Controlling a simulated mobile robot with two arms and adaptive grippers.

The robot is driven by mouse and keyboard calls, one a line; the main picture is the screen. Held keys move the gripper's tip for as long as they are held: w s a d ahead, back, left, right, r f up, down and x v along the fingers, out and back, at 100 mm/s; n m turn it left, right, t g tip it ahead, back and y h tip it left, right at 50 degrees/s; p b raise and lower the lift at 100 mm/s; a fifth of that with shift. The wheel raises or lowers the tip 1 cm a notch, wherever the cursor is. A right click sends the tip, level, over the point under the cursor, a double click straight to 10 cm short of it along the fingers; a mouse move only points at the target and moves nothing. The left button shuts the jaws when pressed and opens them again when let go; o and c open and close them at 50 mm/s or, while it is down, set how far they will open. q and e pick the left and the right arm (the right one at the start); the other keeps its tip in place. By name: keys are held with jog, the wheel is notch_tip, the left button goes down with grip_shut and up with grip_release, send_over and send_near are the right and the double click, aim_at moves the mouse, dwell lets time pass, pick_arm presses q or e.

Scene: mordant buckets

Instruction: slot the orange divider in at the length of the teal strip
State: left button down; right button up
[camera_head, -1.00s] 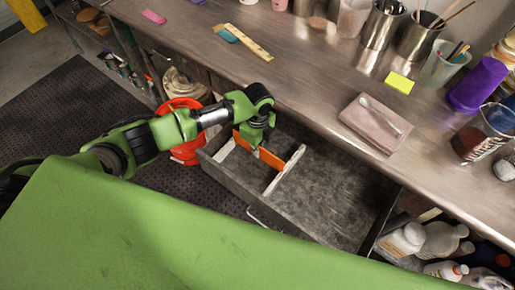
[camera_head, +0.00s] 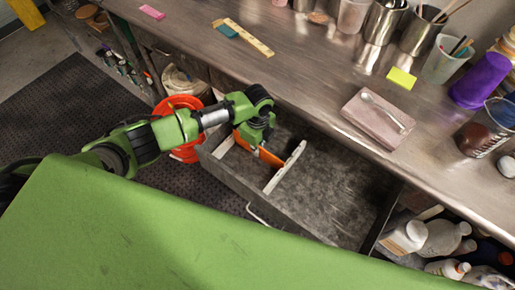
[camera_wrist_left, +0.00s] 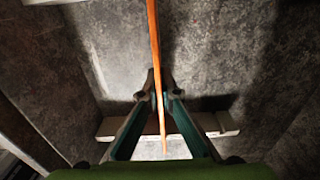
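The orange divider (camera_head: 270,158) is at the left part of the open grey drawer (camera_head: 335,188), between two pale crosspieces. My left gripper (camera_head: 256,146) reaches down over it, partly hiding it. In the left wrist view my left gripper (camera_wrist_left: 160,98) is shut on the thin orange divider (camera_wrist_left: 154,40), seen edge-on. A pale crosspiece (camera_head: 285,168) runs across the drawer at its right end; it also shows in the wrist view (camera_wrist_left: 112,127). Whether the divider is fully seated is hidden. The teal strip (camera_head: 228,31) lies on the counter. My right gripper is out of view.
A wooden ruler (camera_head: 250,38) lies beside the teal strip. A second pale crosspiece (camera_head: 223,147) is at the drawer's left. An orange bucket (camera_head: 184,152) stands left of the drawer. The drawer's right part is empty. Bottles (camera_head: 440,240) stand at lower right.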

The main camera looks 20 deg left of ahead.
pick_arm(q)
jog(key=shift+f, duration=0.25)
jog(key=c, duration=2.2)
grip_release()
jog(key=shift+r, duration=0.35)
notch_tip(320, 180, up, 11)
jog(key=shift+r, duration=0.15)
